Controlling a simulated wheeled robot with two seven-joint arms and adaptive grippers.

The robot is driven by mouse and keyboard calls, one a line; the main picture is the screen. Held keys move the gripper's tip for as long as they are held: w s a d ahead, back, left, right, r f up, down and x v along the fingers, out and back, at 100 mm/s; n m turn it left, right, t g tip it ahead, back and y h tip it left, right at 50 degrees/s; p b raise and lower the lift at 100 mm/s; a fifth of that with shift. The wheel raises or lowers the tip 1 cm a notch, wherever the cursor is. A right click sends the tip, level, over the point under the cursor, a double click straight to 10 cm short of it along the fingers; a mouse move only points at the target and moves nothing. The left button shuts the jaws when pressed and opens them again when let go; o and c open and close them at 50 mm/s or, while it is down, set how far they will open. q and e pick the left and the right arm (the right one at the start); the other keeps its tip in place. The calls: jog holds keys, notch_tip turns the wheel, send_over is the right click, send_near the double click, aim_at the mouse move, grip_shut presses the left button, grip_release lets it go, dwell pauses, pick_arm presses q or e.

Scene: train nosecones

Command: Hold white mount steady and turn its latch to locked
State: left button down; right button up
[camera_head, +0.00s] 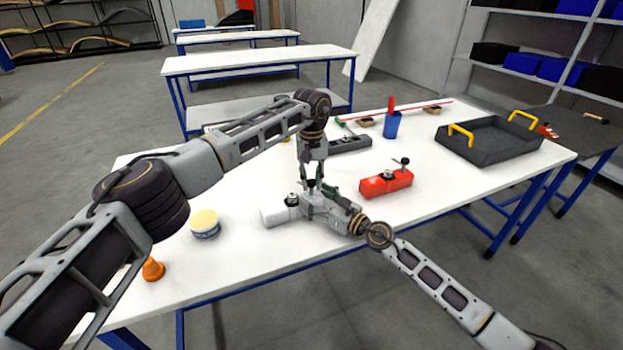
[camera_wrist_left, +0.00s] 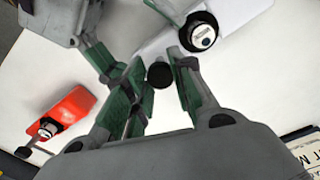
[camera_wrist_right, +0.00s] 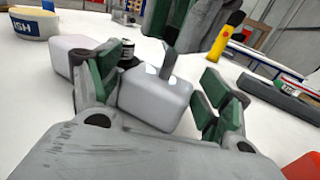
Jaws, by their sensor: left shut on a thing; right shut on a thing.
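The white mount (camera_head: 275,216) lies on the white table, with a dark round fitting on top. It also shows in the left wrist view (camera_wrist_left: 235,14) and the right wrist view (camera_wrist_right: 155,103). Its grey latch lever (camera_wrist_right: 169,64) stands up from the block; the black knob (camera_wrist_left: 160,75) shows from above. My left gripper (camera_head: 312,186) points down from above, its green-padded fingers around the knob and shut on the latch. My right gripper (camera_head: 318,207) comes in low from the right, shut on the mount's body. The grippers hide part of the mount and latch in the head view.
A red mount (camera_head: 386,182) with its own latch stands to the right, a dark grey one (camera_head: 349,144) behind. A round tub (camera_head: 204,224) and an orange cone (camera_head: 153,269) are at left. A blue cup (camera_head: 392,125) and a black tray (camera_head: 490,145) are farther back.

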aim_at(312, 182)
pick_arm(q)
jog(key=n, duration=0.6)
jog(key=shift+s+d+n, duration=0.1)
jog(key=shift+d+n, duration=0.05)
jog(key=shift+n, duration=0.25)
jog(key=n, duration=0.5)
jog(key=shift+n, duration=0.4)
jog(key=c, duration=1.3)
grip_release()
jog(key=shift+o, duration=0.6)
notch_tip(312, 182, up, 12)
